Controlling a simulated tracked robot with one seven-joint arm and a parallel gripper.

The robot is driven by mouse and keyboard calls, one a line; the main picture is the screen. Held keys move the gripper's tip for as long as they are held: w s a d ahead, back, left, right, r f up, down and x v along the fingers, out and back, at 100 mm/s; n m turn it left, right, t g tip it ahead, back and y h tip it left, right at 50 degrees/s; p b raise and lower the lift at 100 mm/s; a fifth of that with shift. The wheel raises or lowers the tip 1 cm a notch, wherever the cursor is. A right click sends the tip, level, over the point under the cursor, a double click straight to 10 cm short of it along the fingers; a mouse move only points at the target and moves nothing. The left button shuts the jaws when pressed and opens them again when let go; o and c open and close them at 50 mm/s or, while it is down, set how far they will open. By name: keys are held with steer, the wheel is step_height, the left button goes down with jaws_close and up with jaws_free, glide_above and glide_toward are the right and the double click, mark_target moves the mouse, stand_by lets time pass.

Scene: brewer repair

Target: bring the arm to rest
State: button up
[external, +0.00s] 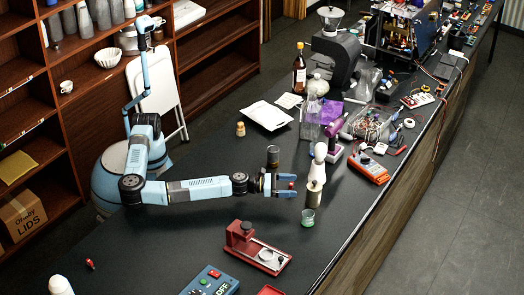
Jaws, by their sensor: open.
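My arm reaches low over the dark counter (180,240) from its base at the left, with the forearm roughly level. My gripper (290,185) is at the arm's right end, open, with its fingers pointing right. A small red and blue spot shows at the fingertips; I cannot tell whether it is part of the gripper or a separate thing. A metal cylinder with a pale, rounded top (315,185) stands just right of the fingertips. I cannot tell whether they touch.
A small green glass (308,217) stands just below the fingertips, and a dark jar (273,156) behind the gripper. A red device (257,247) and a blue switch box (210,282) lie in front. An orange meter (368,167), a bottle (299,70) and a brewer (334,62) crowd the right and back.

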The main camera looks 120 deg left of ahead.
steer(key=shift+a, duration=0.1)
